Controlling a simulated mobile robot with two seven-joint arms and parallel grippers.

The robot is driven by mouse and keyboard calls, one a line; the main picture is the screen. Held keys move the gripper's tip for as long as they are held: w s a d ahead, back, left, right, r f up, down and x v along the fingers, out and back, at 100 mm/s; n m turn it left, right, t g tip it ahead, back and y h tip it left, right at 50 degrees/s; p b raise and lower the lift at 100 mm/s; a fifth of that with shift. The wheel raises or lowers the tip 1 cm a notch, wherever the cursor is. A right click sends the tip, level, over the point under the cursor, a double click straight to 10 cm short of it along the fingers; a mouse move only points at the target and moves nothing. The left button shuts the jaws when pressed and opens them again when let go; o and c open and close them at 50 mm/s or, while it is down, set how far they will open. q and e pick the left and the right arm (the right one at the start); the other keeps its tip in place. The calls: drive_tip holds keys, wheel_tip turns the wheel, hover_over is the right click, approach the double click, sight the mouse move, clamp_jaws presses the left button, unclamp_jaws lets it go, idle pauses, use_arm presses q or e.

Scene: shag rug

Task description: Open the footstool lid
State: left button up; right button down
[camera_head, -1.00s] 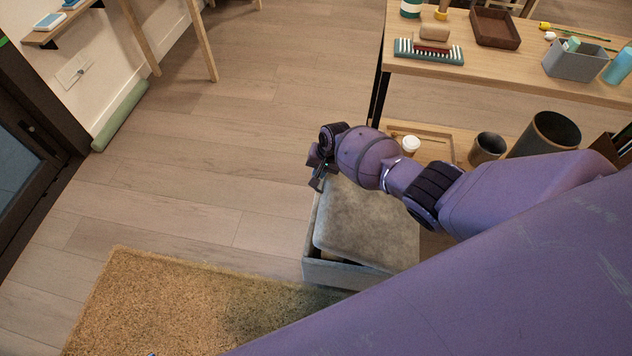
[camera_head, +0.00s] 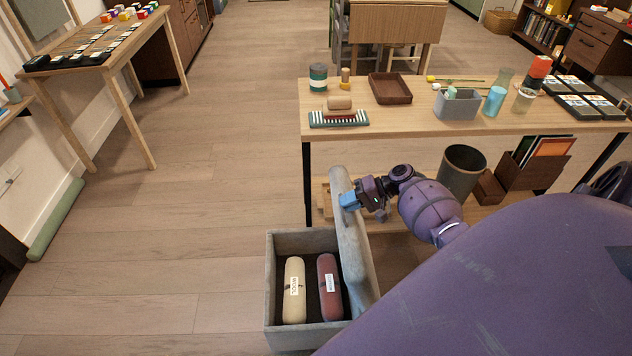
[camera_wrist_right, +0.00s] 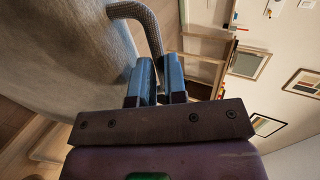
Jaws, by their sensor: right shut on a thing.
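The grey footstool (camera_head: 297,337) stands on the wood floor in the head view. Its lid (camera_head: 351,247) is raised and stands close to upright along the box's right side. Inside the box lie a cream roll (camera_head: 294,290) and a dark red roll (camera_head: 329,287), each with a white label. My right gripper (camera_head: 347,201) is at the lid's upper part. In the wrist view its blue fingers (camera_wrist_right: 156,82) are closed on a grey braided loop (camera_wrist_right: 146,24) at the lid's edge. The lid's grey fabric (camera_wrist_right: 65,50) fills the left of that view. My left gripper is not in view.
A long table (camera_head: 400,118) with a lower shelf stands right behind the footstool, holding a brown tray (camera_head: 390,88), a grey bin (camera_head: 457,106) and other items. A dark cylindrical bin (camera_head: 462,172) is on the shelf. The floor left of the footstool is clear.

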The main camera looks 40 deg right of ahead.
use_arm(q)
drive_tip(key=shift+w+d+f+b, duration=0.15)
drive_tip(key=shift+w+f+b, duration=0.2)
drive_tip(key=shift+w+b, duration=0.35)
use_arm(e)
drive_tip(key=s+d, duration=0.5)
drive_tip(key=d, duration=0.2)
drive_tip(key=shift+s+t+y, duration=0.25)
drive_tip(key=shift+t+y, duration=0.05)
drive_tip(key=shift+y, duration=0.1)
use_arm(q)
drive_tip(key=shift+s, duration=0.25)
use_arm(e)
drive_tip(key=shift+d+f, duration=0.1)
drive_tip(key=c, duration=1.2)
unclamp_jaws()
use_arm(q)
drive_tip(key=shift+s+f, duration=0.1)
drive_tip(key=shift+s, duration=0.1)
use_arm(e)
drive_tip(key=shift+o, duration=0.2)
